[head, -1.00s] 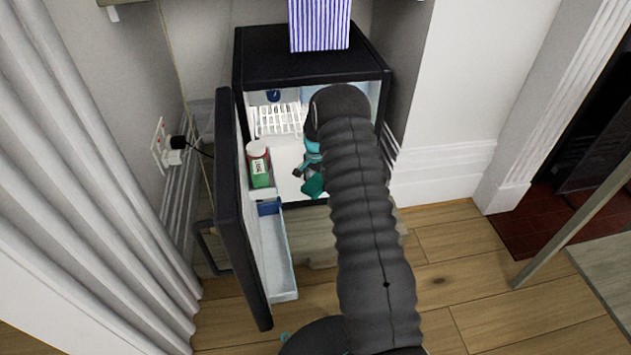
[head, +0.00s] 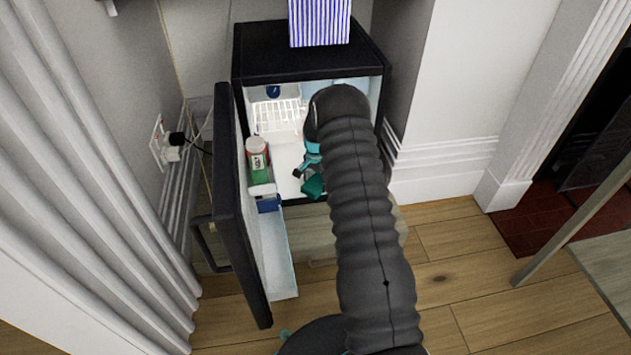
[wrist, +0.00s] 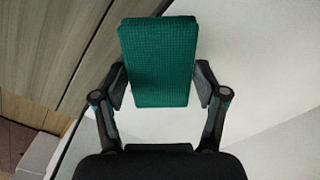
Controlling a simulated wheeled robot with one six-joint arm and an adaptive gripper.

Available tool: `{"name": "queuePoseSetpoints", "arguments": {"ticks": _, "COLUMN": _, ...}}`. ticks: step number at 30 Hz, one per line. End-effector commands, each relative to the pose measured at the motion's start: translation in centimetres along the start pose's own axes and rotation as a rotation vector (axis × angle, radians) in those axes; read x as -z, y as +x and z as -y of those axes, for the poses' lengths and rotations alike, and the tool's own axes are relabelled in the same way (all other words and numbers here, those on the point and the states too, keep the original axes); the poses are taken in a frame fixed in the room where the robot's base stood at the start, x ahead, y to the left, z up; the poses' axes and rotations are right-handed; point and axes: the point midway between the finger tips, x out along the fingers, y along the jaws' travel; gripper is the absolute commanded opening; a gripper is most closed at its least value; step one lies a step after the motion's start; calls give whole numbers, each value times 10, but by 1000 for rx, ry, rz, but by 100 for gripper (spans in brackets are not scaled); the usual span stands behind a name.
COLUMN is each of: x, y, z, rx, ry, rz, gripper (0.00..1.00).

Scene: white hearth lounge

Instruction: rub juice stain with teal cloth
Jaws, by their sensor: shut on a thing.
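My gripper (wrist: 160,85) is shut on the teal cloth (wrist: 157,45), a folded block with a woven texture held between the two fingers in the wrist view. In the head view the cloth (head: 313,186) is a small teal patch inside the open mini fridge (head: 312,62), low over its white floor. My arm covers part of the gripper and the right side of the fridge interior. No juice stain can be made out in either view; the arm or the cloth may hide it.
The fridge door (head: 232,200) stands open on the left. A white wire rack (head: 279,117) is further back inside. A blue-striped box (head: 319,22) stands on top. Wooden floor (head: 450,285) is clear at right.

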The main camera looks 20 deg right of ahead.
Motion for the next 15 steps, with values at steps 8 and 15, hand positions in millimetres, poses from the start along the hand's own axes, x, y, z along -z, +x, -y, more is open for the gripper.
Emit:
{"name": "queuePoseSetpoints", "arguments": {"ticks": 8, "x": 0, "y": 6, "z": 0, "rx": 0, "ry": 0, "rz": 0, "gripper": 32}}
{"name": "queuePoseSetpoints", "arguments": {"ticks": 15, "x": 5, "y": 4, "z": -4, "rx": 0, "ry": 2, "rz": 0, "gripper": 32}}
